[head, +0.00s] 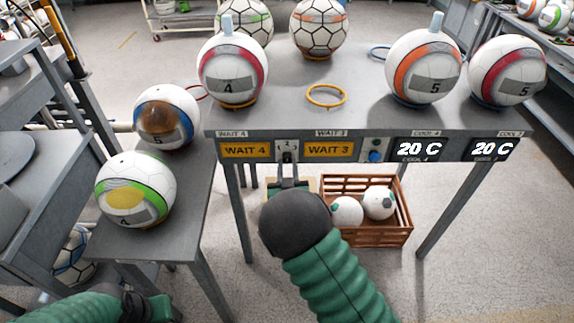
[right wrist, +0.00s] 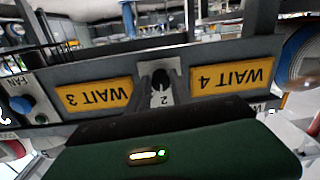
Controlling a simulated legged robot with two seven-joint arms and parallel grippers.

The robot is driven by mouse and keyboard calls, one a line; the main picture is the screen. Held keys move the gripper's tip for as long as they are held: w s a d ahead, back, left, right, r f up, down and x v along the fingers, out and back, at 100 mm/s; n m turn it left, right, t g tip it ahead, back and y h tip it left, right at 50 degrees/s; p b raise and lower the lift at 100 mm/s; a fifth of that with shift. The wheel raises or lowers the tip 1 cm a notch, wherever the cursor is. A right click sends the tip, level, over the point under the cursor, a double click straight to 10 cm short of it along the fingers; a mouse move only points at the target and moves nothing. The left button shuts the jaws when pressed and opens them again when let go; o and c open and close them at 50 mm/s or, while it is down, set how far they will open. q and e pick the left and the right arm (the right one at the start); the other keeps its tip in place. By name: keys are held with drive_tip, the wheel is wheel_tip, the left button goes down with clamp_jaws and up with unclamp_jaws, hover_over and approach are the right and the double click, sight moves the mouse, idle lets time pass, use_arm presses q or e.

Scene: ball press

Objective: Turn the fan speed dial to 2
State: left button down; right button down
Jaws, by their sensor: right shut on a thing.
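The dial (head: 288,145) is a small pale plate marked 1 and 2 on the front of the grey bench, between the WAIT 4 and WAIT 3 signs. In the right wrist view, which is upside down, its dark knob (right wrist: 161,80) shows with a 2 beside it. My right gripper (head: 288,163) reaches up to the dial from below and is shut on its knob. The fingers partly hide the knob, so I cannot tell its exact setting. My left gripper (head: 146,306) is low at the lower left, away from the dial, its jaws unclear.
A blue knob (head: 376,156) sits right of WAIT 3, with a FAN label near it in the wrist view. Several balls stand on the grey bench (head: 285,95). A brown crate (head: 372,239) with two white balls is below. A side bench (head: 185,190) stands left.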

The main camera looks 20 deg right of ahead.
drive_tip(key=shift+w+r+n, duration=0.15)
drive_tip(key=shift+r+n, duration=0.25)
drive_tip(key=shift+r, duration=0.05)
drive_tip(key=c, duration=1.2)
unclamp_jaws()
drive_tip(key=shift+f, duration=0.1)
drive_tip(key=shift+o, duration=0.3)
drive_tip(key=shift+f, duration=0.1)
drive_tip(key=shift+f, duration=0.1)
